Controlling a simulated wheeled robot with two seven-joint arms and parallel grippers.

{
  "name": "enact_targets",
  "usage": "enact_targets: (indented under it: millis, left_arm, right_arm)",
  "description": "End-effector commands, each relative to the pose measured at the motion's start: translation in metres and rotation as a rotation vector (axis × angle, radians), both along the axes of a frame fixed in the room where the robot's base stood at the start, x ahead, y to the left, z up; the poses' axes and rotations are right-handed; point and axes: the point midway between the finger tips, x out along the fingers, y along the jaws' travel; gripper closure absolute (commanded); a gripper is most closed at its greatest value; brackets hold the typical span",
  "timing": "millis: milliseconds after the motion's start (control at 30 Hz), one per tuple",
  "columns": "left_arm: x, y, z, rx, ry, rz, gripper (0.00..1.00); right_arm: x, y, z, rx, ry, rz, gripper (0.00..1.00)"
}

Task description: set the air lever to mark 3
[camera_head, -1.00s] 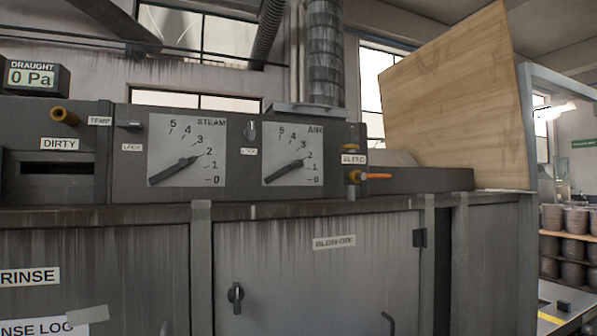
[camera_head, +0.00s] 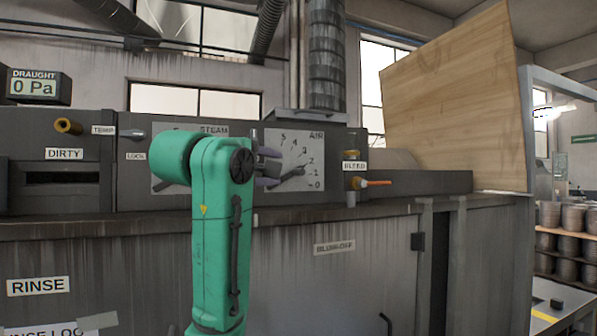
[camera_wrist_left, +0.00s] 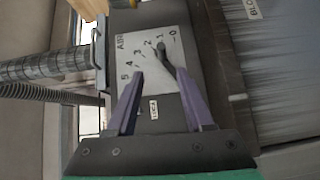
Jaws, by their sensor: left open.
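The AIR dial is a pale plate (camera_head: 312,142) marked 0 to 5, on the dark panel. Its dark air lever (camera_head: 291,172) points up to the right, between marks 1 and 2. In the left wrist view the air lever (camera_wrist_left: 168,57) appears beside the right-hand finger; I cannot tell whether they touch. My left gripper (camera_head: 270,166) is at the dial's left edge, its fingers partly hidden by the green wrist. In the left wrist view the gripper (camera_wrist_left: 161,74) is open, with purple fingers spread before the plate. My right gripper is not in view.
My green left arm covers most of the STEAM dial (camera_head: 215,131). A brass BLEED valve with an orange handle (camera_head: 376,183) juts out right of the AIR dial. A LOCK label (camera_wrist_left: 154,113) shows between the fingers. A ledge (camera_head: 300,208) runs below the panel.

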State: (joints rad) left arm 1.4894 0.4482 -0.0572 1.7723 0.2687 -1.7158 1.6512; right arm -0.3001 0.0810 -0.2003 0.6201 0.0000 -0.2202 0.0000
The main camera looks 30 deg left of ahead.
Motion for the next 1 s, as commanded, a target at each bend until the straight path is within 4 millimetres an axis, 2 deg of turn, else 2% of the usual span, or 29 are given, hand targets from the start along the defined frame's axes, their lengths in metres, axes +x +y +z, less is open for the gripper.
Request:
enact_targets:
  millis: [33,300,433,600,833,967,1000]
  left_arm:
    - [0.012,0.002,0.003,0.000,0.008,0.000,0.48]
    - [0.083,0.015,0.003,0.002,0.008,0.001,0.48]
    - [0.111,0.020,0.001,0.002,0.006,0.000,0.48]
    - [0.127,0.023,-0.005,0.002,0.003,0.000,0.48]
    - [0.128,0.023,-0.007,0.004,0.003,0.000,0.48]
    - [0.128,0.023,-0.006,0.004,0.003,0.000,0.98]
    - [0.128,0.023,-0.006,0.004,0.003,0.000,1.00]
  right_arm:
    - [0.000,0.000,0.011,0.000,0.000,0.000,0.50]
    - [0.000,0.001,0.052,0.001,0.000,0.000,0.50]
    - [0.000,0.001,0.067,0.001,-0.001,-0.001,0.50]
    - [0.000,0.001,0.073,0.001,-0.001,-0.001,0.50]
    - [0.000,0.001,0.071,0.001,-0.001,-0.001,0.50]
    - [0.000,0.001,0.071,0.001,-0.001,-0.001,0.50]
    - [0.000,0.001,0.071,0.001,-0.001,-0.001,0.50]
